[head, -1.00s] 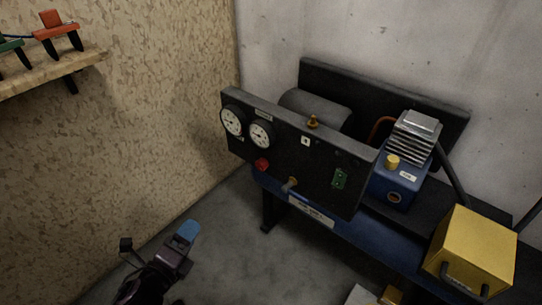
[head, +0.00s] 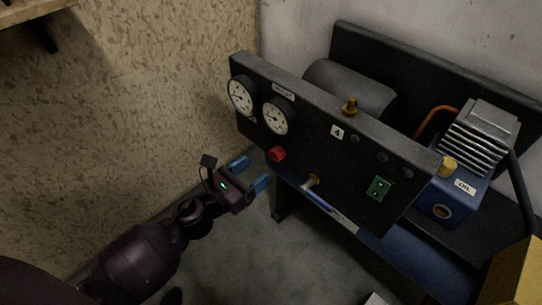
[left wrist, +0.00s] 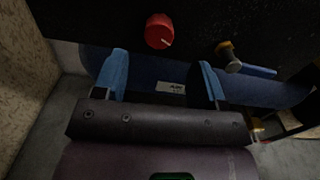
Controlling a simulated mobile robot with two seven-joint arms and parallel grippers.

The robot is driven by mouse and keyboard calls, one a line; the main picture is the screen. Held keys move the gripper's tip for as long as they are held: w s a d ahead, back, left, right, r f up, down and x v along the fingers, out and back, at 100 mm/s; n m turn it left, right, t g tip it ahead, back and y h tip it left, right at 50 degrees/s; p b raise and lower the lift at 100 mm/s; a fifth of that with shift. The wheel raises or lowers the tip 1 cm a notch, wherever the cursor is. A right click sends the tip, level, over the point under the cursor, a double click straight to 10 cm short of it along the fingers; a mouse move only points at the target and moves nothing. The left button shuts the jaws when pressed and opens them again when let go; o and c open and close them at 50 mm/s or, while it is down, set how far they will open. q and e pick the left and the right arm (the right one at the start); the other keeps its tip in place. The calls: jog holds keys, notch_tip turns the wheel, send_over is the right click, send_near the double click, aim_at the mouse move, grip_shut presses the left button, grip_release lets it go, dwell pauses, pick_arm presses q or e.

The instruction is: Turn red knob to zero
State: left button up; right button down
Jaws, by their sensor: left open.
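The red knob (head: 277,154) sits low on the left part of the black panel (head: 330,165), below two round white gauges. In the left wrist view the red knob (left wrist: 159,31) shows ahead of the fingers, with a light pointer line toward its lower right. My left gripper (head: 251,172) is open and empty, with two blue fingertips, to the left of and below the knob and apart from it. In the left wrist view my left gripper (left wrist: 164,80) has its fingers spread, with the knob beyond the gap between them. My right gripper is not in view.
The two gauges (head: 241,97) (head: 277,116) are above the knob. A brass valve (head: 312,181) sticks out to its right, and a green socket (head: 379,188) is farther right. A blue compressor (head: 447,199) stands behind. A wood-chip wall (head: 150,110) is at left.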

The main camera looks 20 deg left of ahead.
aim_at(273, 156)
pick_arm(q)
jog(key=x, duration=0.6)
jog(key=shift+w, duration=0.25)
jog(key=c, duration=0.9)
